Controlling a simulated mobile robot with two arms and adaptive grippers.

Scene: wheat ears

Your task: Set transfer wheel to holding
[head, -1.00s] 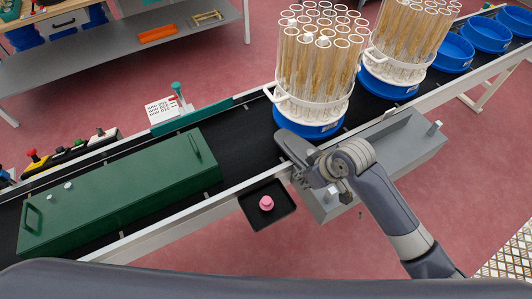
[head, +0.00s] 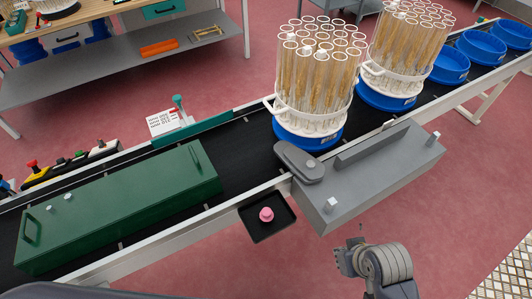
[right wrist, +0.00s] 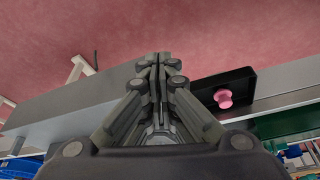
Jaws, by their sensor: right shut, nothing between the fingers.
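I cannot make out a part that is plainly a wheel. A dark grey rounded paddle (head: 299,162) sits at the left end of a long grey housing (head: 372,178), on the near side of the conveyor, and reaches over the belt edge. A pink knob (head: 266,214) stands in a small black tray; it also shows in the right wrist view (right wrist: 223,98). My right gripper (head: 350,258) is below the housing, apart from it. In the right wrist view its fingers (right wrist: 160,62) are together and empty. My left gripper is not in view.
The black conveyor belt (head: 240,142) runs diagonally. It carries blue-based racks of glass tubes with wheat ears (head: 312,80), empty blue trays (head: 480,45) and a long green cover (head: 120,210). A printed card (head: 168,121) stands at the far side. Open floor lies right of my gripper.

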